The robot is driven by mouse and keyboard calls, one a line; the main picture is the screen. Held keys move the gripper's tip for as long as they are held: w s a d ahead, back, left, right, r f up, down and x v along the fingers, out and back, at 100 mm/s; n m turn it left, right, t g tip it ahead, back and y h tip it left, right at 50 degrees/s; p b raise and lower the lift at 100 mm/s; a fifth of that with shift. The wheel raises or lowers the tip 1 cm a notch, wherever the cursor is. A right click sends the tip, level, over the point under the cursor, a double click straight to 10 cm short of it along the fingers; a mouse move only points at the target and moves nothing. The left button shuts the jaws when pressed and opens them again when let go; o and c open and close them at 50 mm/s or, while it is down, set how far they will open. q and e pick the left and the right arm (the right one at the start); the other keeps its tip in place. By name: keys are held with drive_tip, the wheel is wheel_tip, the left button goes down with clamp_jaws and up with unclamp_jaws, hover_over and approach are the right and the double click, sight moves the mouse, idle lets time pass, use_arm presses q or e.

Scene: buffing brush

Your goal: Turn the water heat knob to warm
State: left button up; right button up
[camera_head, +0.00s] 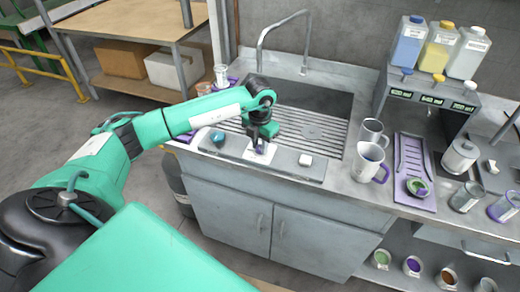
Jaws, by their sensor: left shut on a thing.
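A grey control panel (285,165) runs along the front edge of the sink counter. A teal knob (217,138) is at its left and a small white block-like knob (306,160) at its right. Between them, a knob on a white plate (257,154) is mostly hidden by my left gripper (260,147). The gripper points down from above and is shut on this middle knob. The knob's setting and any labels are too small or hidden to read. My right gripper is not in view.
Behind the panel is the ribbed sink (310,128) with a tall faucet (283,28). A clear cup (221,75) stands behind my left arm.

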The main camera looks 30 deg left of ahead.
use_arm(q)
drive_tip(key=m+b, duration=0.4)
drive_tip(key=shift+f, duration=0.2)
drive_tip(key=shift+m+b, duration=0.35)
drive_tip(key=shift+m, duration=0.55)
drive_tip(key=shift+r+m+b, duration=0.25)
drive_tip(key=shift+m+b, duration=0.65)
drive_tip(key=shift+m, duration=0.1)
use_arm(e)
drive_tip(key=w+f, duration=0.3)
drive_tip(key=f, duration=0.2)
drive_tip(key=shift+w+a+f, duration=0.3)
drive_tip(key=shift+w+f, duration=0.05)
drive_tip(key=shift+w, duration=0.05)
use_arm(q)
drive_tip(key=o, duration=1)
